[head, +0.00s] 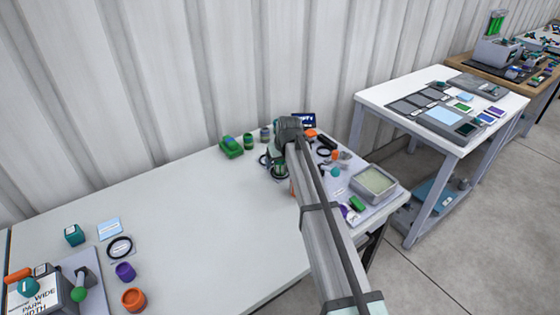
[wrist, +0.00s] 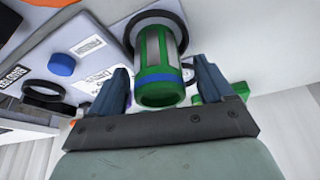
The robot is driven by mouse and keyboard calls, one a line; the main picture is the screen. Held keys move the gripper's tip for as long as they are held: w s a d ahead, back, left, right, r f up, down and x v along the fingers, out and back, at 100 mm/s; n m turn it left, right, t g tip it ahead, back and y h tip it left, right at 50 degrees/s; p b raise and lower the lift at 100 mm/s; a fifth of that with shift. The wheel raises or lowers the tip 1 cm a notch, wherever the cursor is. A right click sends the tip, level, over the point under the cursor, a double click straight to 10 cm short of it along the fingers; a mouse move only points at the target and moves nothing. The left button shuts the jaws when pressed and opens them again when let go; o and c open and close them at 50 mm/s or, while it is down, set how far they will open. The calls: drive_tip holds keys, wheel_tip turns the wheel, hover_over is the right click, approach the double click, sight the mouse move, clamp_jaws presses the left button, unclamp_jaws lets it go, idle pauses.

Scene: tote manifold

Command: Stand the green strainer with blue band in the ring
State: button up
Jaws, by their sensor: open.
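The green strainer with blue band (wrist: 160,76) stands between the two fingers of my gripper (wrist: 163,68) in the wrist view. The fingers are open, with a gap on each side of it. Its far end appears to sit inside a dark ring (wrist: 181,28), which shows around that end against the pale surface. How deep it sits is hidden. In the head view my gripper (head: 279,170) is low at the table's back right, and my arm hides most of the strainer and ring there.
A grey tray (head: 373,184) and loose parts lie to the right. Another black ring (head: 120,247) lies far left, near a purple cup (head: 125,271) and orange cup (head: 134,300). The table's middle is clear.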

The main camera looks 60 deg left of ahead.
drive_tip(key=v, duration=1.4)
